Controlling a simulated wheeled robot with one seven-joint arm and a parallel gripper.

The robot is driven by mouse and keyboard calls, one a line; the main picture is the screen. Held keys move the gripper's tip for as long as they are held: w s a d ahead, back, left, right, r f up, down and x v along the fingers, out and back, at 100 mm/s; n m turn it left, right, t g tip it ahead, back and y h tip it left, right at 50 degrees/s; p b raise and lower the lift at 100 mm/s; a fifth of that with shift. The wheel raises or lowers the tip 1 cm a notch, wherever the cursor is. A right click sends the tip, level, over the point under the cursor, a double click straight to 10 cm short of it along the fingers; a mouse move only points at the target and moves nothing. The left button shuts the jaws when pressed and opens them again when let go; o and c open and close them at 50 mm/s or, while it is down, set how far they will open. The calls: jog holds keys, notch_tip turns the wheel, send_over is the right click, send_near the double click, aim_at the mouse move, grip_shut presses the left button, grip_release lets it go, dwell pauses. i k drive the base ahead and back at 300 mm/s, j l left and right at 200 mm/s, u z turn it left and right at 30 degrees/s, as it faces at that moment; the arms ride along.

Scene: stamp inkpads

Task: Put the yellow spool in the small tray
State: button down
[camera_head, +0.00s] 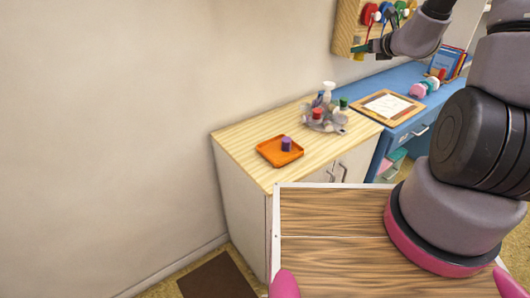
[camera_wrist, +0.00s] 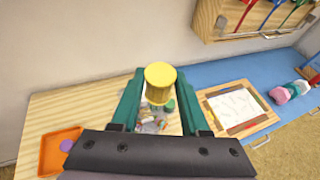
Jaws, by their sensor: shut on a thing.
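The yellow spool (camera_wrist: 160,76) is between the green fingers of my gripper (camera_wrist: 160,92) in the wrist view, its round top facing the camera. My gripper is shut on it, up in the air. The small orange tray (camera_wrist: 47,158) lies at the lower left of the wrist view, with a purple spool (camera_wrist: 68,146) in it. In the head view the tray (camera_head: 270,154) sits on the light wooden cabinet top, the purple spool (camera_head: 286,144) upright in it. My gripper (camera_head: 362,48) shows there high above the counters, right of the tray; the spool is hardly visible there.
A cluster of grey items with bottles (camera_head: 325,115) stands on the wooden top, right of and behind the tray. A framed paper board (camera_head: 387,106) lies on the blue desk (camera_head: 392,80). A wooden wall rack (camera_head: 346,28) with coloured hanging items is close behind my gripper.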

aim_at(274, 155)
jog(key=j+z, duration=0.15)
jog(key=j, duration=1.1)
jog(key=k+j+u, duration=0.1)
jog(key=j, duration=0.25)
jog(key=k+j, duration=0.3)
jog(key=k+j+u, duration=0.05)
